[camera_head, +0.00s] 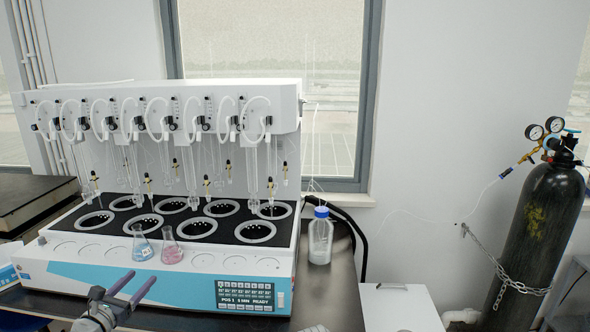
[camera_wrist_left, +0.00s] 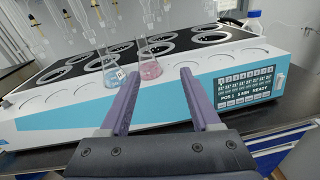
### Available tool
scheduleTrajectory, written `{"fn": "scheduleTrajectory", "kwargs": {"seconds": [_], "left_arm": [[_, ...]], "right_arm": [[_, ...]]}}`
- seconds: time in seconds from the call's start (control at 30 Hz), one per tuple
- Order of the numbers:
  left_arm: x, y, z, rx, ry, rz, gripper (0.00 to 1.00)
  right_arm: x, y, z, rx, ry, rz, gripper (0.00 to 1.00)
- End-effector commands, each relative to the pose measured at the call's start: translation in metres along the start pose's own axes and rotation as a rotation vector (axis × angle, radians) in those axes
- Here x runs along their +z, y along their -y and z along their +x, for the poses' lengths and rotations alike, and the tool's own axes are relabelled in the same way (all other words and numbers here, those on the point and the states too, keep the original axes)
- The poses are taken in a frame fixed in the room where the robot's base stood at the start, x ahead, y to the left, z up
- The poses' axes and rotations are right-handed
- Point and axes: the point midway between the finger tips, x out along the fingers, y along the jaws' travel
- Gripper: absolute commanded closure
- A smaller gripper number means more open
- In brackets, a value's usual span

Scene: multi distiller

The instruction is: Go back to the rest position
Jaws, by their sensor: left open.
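My left gripper (camera_head: 133,285) is in front of the distiller's lower front face in the head view. Its two purple fingers are apart with nothing between them, as the left wrist view (camera_wrist_left: 162,98) also shows. The white and blue multi distiller (camera_head: 150,275) stands on the dark bench, its display lit and reading READY. A flask with blue liquid (camera_head: 141,247) and a flask with pink liquid (camera_head: 171,250) stand upright side by side on its front ledge, apart from the gripper. Both flasks show in the wrist view too. My right gripper is not in view.
A clear bottle with a blue cap (camera_head: 320,240) stands right of the distiller. A chained dark gas cylinder (camera_head: 535,235) with gauges is at the far right, near a white box (camera_head: 400,308). Glass tubes hang above the distiller's round heating wells (camera_head: 256,232).

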Motion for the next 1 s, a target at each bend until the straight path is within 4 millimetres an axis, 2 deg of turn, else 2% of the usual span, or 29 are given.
{"fn": "scheduleTrajectory", "kwargs": {"seconds": [0.17, 0.37, 0.47, 0.57, 0.6, 0.7, 0.8, 0.9, 1.0], "left_arm": [[-0.005, 0.031, 0.011, -0.081, -0.038, 0.109, 0.36], [-0.018, 0.087, 0.026, -0.238, -0.098, 0.319, 0.36], [-0.028, 0.125, 0.032, -0.352, -0.128, 0.463, 0.36], [-0.043, 0.174, 0.034, -0.51, -0.157, 0.661, 0.36], [-0.051, 0.199, 0.032, -0.595, -0.166, 0.762, 0.36], [-0.075, 0.262, 0.02, -0.849, -0.168, 1.056, 0.36], [-0.099, 0.312, -0.003, -1.115, -0.142, 1.347, 0.36], [-0.12, 0.347, -0.031, -1.388, -0.086, 1.623, 0.36], [-0.134, 0.368, -0.059, -1.653, -0.012, 1.865, 0.36]], "right_arm": [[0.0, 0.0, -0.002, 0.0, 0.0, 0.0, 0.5], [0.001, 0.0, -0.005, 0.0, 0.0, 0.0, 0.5], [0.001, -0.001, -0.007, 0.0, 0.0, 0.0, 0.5], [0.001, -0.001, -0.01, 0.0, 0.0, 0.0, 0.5], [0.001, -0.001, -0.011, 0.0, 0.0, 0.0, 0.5], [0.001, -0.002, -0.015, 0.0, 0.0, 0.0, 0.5], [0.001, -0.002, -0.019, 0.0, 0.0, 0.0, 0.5], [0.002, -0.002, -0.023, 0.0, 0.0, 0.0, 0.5], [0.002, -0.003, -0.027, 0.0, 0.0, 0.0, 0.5]]}}
